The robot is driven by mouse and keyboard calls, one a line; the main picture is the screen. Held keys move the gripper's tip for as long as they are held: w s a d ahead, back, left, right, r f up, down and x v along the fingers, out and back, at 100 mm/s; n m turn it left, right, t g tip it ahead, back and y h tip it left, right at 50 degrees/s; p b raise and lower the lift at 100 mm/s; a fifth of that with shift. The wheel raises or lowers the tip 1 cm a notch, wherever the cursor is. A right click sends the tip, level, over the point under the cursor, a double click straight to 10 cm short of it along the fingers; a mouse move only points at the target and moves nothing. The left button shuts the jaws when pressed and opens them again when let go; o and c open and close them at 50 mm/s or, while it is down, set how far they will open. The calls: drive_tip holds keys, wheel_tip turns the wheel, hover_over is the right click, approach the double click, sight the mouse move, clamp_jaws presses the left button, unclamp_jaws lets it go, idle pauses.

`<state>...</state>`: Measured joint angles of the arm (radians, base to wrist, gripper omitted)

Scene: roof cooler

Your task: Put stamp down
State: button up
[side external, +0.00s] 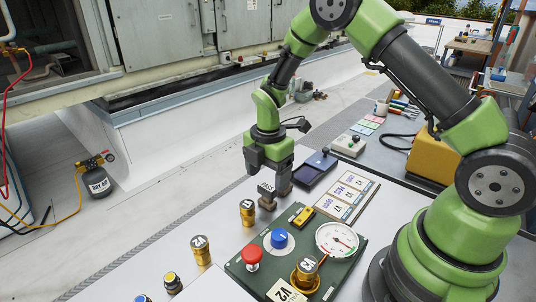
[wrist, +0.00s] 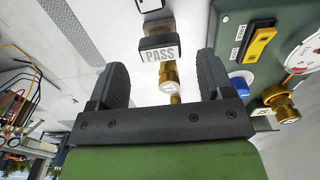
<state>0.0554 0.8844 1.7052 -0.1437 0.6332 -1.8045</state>
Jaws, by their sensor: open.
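The stamp (side external: 266,189), a dark block labelled PASS with a brown part under it, stands on the grey bench beside the far corner of the green panel. It also shows in the wrist view (wrist: 159,52), top centre. My gripper (side external: 269,179) is open, with one finger on each side of the stamp in the side view. In the wrist view the stamp lies between and just beyond the fingertips, with clear gaps on both sides. A board with printed cards (side external: 347,196) lies to the right.
A brass fitting (side external: 247,212) stands close to the stamp, with another (side external: 200,250) nearer the front. The green panel (side external: 325,279) carries a red knob (side external: 252,256), a blue knob (side external: 279,239), a yellow block (side external: 301,215) and a dial gauge (side external: 337,239). The bench left of the stamp is clear.

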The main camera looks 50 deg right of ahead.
sight(268, 186)
wheel_tip(268, 186, up, 6)
drive_tip(key=shift+r, duration=0.1)
drive_tip(key=s+a+r+m+t, duration=0.15)
drive_tip(key=s+r+m, duration=0.35)
drive_tip(key=r, duration=0.5)
drive_tip(key=s+a+r+m+t+y, duration=0.1)
drive_tip(key=s+r+m+t, duration=0.1)
drive_tip(key=s+r+m, duration=0.2)
drive_tip(key=s+a+r+m+t, duration=0.2)
drive_tip(key=s+r+m+t, duration=0.1)
drive_tip(key=s+m, duration=0.8)
drive_tip(key=shift+r+m+y, duration=0.4)
drive_tip(key=shift+r+m, duration=0.1)
drive_tip(key=shift+m, duration=0.5)
drive_tip(key=shift+t, duration=0.25)
